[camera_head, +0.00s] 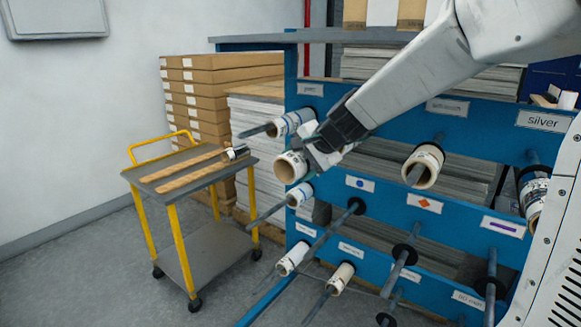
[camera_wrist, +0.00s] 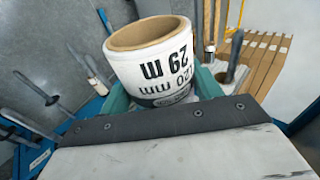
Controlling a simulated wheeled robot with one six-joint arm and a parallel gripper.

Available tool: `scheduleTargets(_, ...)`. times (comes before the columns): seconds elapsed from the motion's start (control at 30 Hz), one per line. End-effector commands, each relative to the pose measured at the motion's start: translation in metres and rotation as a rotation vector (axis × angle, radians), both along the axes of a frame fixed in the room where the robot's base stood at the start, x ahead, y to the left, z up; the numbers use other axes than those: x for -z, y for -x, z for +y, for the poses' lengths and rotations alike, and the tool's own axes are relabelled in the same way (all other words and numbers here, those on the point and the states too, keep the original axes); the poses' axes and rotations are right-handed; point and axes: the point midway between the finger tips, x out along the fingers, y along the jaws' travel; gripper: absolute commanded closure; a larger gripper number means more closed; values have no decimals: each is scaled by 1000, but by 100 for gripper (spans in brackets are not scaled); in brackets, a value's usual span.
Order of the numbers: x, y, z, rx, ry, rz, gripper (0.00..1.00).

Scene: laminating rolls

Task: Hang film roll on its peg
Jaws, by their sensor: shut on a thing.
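My gripper (camera_head: 308,160) is shut on a white film roll (camera_head: 291,168) with a brown core. In the wrist view the roll (camera_wrist: 155,68) sits between the teal fingers, its open core end facing up in the picture and black print on its side. The held roll is in front of the blue peg rack (camera_head: 390,195), and no peg is seen through its core. Bare pegs stick out of the rack, among them one below the blue-dot label (camera_head: 335,226) and one below the orange-diamond label (camera_head: 402,262). The arm hides part of the upper rack.
Other rolls hang on pegs near the held one: one upper left (camera_head: 290,123), one just below (camera_head: 299,195), one to the right (camera_head: 425,166). A yellow-framed cart (camera_head: 190,170) stands at the left, with stacked boxes (camera_head: 210,90) behind it. Floor is clear in front of the cart.

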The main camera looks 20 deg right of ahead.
Motion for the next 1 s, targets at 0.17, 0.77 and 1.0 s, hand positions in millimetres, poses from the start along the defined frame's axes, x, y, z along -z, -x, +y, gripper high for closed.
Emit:
scheduleTargets(0.17,0,-12,-16,0,0,0,62)
scheduleTargets(0.77,0,-51,-69,-1,0,0,62)
scheduleTargets(1.0,1,-66,-90,-2,0,1,62)
